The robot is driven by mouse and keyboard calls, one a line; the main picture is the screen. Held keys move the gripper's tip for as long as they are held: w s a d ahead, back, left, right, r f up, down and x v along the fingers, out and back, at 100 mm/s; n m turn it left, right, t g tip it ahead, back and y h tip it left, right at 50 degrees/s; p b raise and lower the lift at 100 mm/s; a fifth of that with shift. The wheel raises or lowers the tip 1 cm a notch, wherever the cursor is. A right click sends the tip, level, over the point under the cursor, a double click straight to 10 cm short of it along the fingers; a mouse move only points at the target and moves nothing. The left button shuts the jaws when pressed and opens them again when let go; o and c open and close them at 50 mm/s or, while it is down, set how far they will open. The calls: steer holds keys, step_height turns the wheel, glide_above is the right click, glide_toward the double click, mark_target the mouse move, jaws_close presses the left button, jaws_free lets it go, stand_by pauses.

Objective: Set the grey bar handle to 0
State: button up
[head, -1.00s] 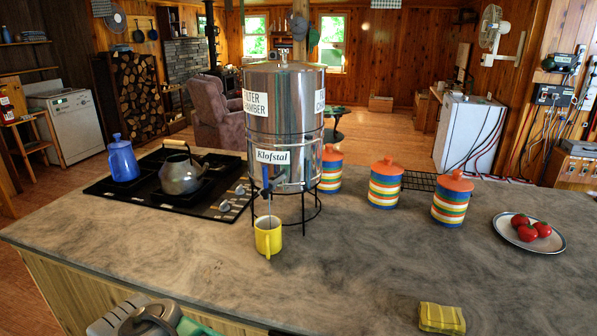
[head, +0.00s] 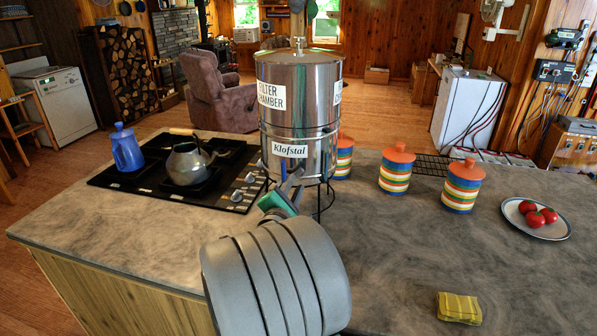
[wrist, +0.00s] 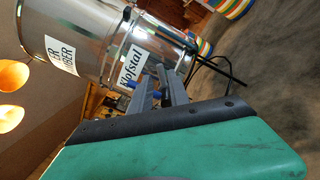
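The steel Klofstal water filter (head: 300,95) stands on the counter, with a blue-handled tap (head: 283,172) low on its front. Blue parts of the tap (wrist: 146,78) also show in the wrist view. My gripper (head: 291,184) reaches up to the tap; in the wrist view its two grey fingers (wrist: 158,78) are close together with their tips at the tap. I cannot tell whether they touch or grip it. The stove (head: 140,185) beside the filter has grey bar-shaped knobs (head: 250,178) on its right side. I cannot make out a 0 mark or which bar handle is meant.
A kettle (head: 188,164) and a blue pot (head: 126,148) stand on the stove. Striped canisters (head: 396,172), a plate (head: 554,228) with tomatoes and a yellow cloth (head: 459,308) are on the right. The front right counter (head: 400,260) is mostly clear.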

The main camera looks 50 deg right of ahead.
mark_target(301, 172)
steer(key=p+x, duration=0.1)
steer(key=x, duration=0.5)
steer(key=shift+w+d, duration=0.15)
steer(key=shift+c, duration=0.3)
jaws_close()
